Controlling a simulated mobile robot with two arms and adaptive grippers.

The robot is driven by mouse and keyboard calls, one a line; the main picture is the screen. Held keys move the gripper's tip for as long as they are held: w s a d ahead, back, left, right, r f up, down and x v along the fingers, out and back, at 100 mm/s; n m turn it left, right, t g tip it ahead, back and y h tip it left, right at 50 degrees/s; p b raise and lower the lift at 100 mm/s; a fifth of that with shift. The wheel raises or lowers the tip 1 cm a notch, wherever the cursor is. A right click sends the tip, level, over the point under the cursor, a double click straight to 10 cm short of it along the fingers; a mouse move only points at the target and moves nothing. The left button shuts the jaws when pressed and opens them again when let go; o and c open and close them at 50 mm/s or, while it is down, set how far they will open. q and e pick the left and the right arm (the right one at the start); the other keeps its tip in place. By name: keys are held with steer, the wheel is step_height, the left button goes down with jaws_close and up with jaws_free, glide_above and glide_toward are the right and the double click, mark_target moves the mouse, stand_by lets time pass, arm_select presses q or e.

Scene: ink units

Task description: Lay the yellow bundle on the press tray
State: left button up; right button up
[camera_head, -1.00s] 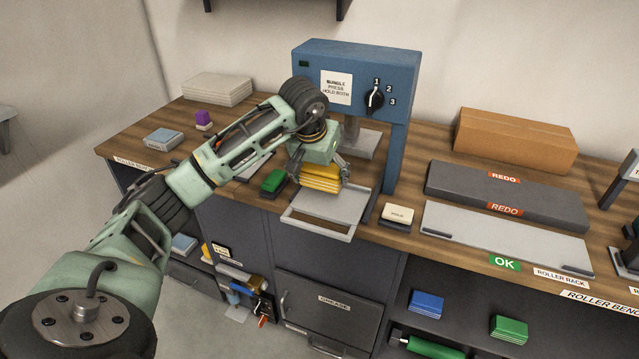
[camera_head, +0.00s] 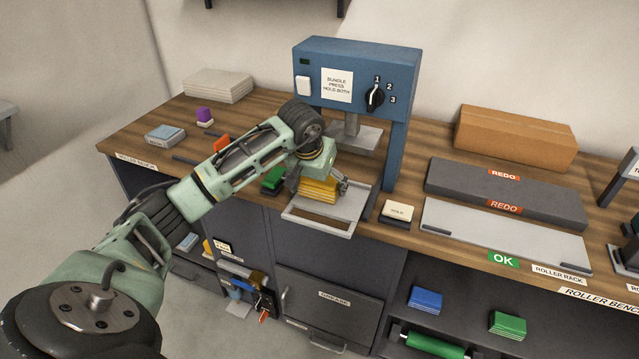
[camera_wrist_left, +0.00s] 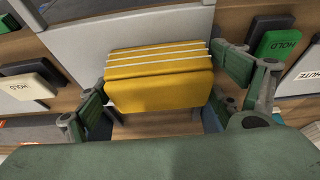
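The yellow bundle (camera_head: 318,191), a stack with pale lines between its layers, is between the fingers of my left gripper (camera_head: 318,184). In the left wrist view the fingers lie along both sides of the bundle (camera_wrist_left: 160,85) and look shut on it. The bundle is over the grey press tray (camera_head: 322,222), which juts out at the bench's front edge below the blue press (camera_head: 395,135). I cannot tell whether its underside touches the tray. My right gripper is out of view.
A green block (camera_head: 272,180) stands left of the tray and a beige block (camera_head: 398,212) stands right of it. Grey REDO (camera_head: 470,185) and OK (camera_head: 460,225) trays lie further right, before a cardboard box (camera_head: 515,138). The press's columns and plate stand behind my gripper.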

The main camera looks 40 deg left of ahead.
arm_select(q)
steer(key=shift+o, duration=0.4)
steer(key=shift+r, duration=0.1)
steer(key=shift+r, duration=0.25)
steer(key=v, duration=1.1)
steer(key=shift+s+r+b, duration=0.3)
steer(key=shift+b, duration=0.15)
steer(key=shift+d, duration=0.1)
